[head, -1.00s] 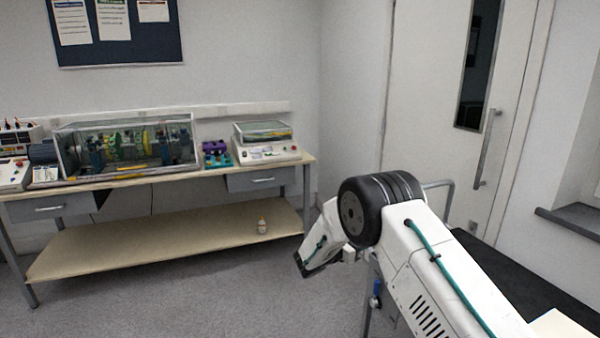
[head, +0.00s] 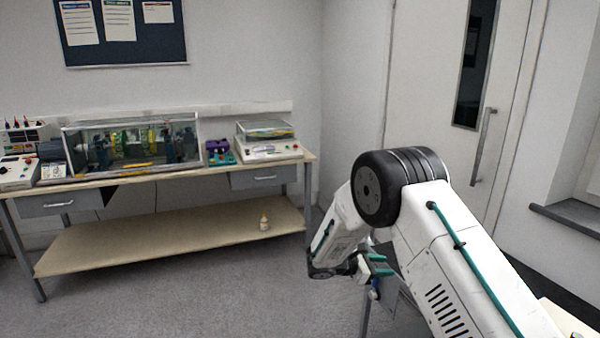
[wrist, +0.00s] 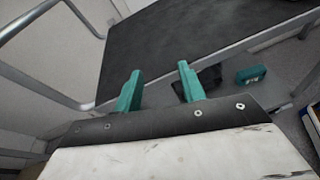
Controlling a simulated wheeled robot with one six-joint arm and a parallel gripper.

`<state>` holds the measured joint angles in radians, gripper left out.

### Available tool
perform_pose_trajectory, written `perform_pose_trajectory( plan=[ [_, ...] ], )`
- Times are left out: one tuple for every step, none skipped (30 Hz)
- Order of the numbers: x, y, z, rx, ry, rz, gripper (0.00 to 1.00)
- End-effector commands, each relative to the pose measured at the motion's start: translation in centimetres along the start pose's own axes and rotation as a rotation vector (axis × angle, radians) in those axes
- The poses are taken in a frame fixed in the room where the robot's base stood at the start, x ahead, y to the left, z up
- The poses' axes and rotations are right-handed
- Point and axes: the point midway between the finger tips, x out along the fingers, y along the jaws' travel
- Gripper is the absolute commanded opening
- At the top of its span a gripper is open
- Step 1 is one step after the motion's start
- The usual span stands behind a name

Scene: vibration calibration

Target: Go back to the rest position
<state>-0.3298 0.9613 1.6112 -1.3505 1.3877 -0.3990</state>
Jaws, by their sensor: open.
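My gripper (head: 380,265) is at the end of my folded white arm, at the lower right in the head view. In the wrist view my gripper (wrist: 160,82) shows two teal fingers set apart with nothing between them. Beyond the fingers are the dark top of a cart (wrist: 190,35) and its grey metal frame. In the head view my arm hides most of that cart.
A workbench (head: 110,183) along the far wall holds a clear-sided rig (head: 130,145) and other instruments. A teal item (wrist: 251,75) lies beyond the fingers in the wrist view. The floor before the bench is clear.

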Motion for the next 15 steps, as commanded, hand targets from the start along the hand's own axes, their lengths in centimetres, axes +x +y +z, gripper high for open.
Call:
perform_pose_trajectory(
  plan=[
    [-0.1,-1.0,1.1,0.03,0.021,-0.037,0.4],
    [-0.2,-1.6,1.7,0.051,0.035,-0.061,0.4],
    [-0.3,-2.5,2.5,0.078,0.053,-0.095,0.4],
    [-0.4,-3.2,3.1,0.099,0.066,-0.122,0.4],
    [-0.5,-4.0,3.9,0.124,0.08,-0.15,0.4],
    [-0.7,-5.1,5.0,0.158,0.1,-0.189,0.4],
    [-0.9,-5.9,5.9,0.188,0.116,-0.221,0.4],
    [-1.1,-6.8,6.8,0.219,0.133,-0.255,0.4],
    [-1.5,-8.2,8.1,0.264,0.157,-0.304,0.4],
    [-1.8,-9.3,9.1,0.298,0.175,-0.341,0.4],
    [-2.1,-10.4,10.2,0.334,0.192,-0.379,0.4],
    [-2.5,-11.8,11.5,0.382,0.216,-0.429,0.4],
    [-2.9,-12.9,12.4,0.417,0.233,-0.465,0.4],
    [-3.3,-14.0,13.3,0.452,0.251,-0.5,0.4],
    [-3.9,-15.4,14.5,0.498,0.273,-0.547,0.4]
  ],
)
